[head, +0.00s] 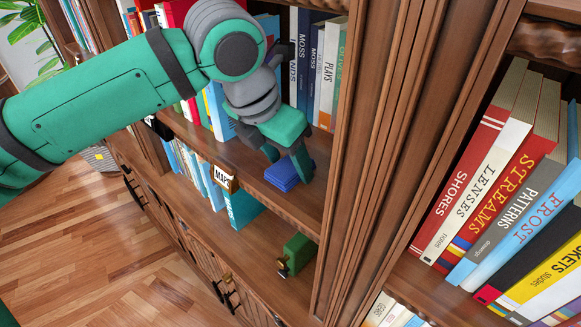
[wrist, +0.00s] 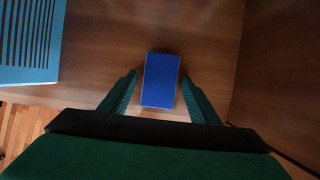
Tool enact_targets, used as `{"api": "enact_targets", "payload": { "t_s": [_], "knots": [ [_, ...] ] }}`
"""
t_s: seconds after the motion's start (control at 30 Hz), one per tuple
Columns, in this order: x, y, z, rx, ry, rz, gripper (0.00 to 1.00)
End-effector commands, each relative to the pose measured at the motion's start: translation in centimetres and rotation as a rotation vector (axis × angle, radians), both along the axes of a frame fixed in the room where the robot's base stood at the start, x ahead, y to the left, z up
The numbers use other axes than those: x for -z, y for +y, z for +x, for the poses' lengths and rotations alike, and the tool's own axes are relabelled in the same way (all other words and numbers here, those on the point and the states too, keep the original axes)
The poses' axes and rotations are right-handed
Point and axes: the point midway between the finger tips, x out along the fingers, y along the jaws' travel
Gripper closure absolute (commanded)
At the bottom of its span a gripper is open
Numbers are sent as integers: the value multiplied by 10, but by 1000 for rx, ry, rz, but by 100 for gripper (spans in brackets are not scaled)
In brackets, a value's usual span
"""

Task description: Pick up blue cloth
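The blue cloth (head: 283,176) is a folded, block-like bundle lying on a wooden bookcase shelf in the head view. In the wrist view the blue cloth (wrist: 160,80) lies upright in the picture, with its lower part between the two green fingers. My gripper (head: 287,165) reaches down over the cloth from above. In the wrist view my gripper (wrist: 160,92) is open, with a gap between each finger and the cloth's sides. One finger hides part of the cloth in the head view.
A light blue book (wrist: 30,40) is left of the cloth. Upright books (head: 318,70) stand on the same shelf behind my gripper. A label holder (head: 224,179) sits at the shelf edge. A green object (head: 297,255) stands on the shelf below. A wooden upright (head: 375,130) bounds the right.

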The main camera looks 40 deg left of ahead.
Motion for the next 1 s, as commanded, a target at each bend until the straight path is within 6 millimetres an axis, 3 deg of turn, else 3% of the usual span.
{"api": "enact_targets", "payload": {
  "t_s": [0.03,0.1,0.13,0.57,0.77,1.0],
  "knots": [
    [0,0,0,0,0,0,57],
    [0,0,0,0,0,0,73],
    [0,0,0,0,0,0,77],
    [-6,0,0,0,0,0,77],
    [-6,2,-22,-1,-1,-2,77],
    [-6,5,-63,-2,-1,0,77]
  ]
}}
